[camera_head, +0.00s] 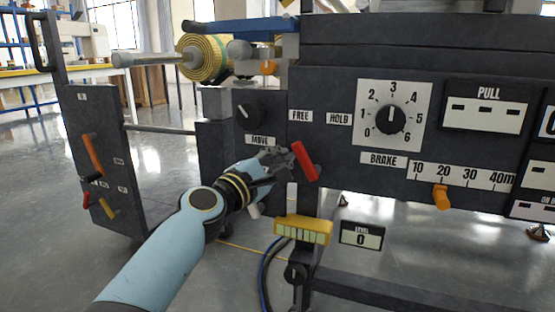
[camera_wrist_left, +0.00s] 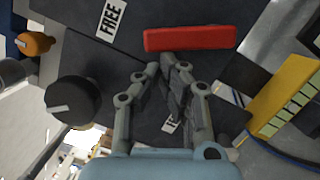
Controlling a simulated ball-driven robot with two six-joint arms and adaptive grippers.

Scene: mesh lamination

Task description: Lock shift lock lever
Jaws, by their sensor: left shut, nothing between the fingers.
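A red lever (camera_head: 305,161) is on the dark front panel, below the FREE label (camera_head: 301,116) and the HOLD label (camera_head: 339,118). Its upper end leans left, toward FREE. In the left wrist view the red lever (camera_wrist_left: 190,37) lies across the top, just beyond my fingertips. My left gripper (camera_head: 284,156) is shut and empty, close to the lever's left side. In the wrist view the left gripper's fingertips (camera_wrist_left: 172,62) are together near the lever's edge; I cannot tell whether they touch it. My right gripper is not in view.
A black MOVE knob (camera_head: 248,116) is left of the lever. A yellow block (camera_head: 303,231) and a level display (camera_head: 361,235) sit below. A numbered BRAKE dial (camera_head: 390,120) is to the right. A side panel (camera_head: 100,150) with small levers stands left. Open floor lies between.

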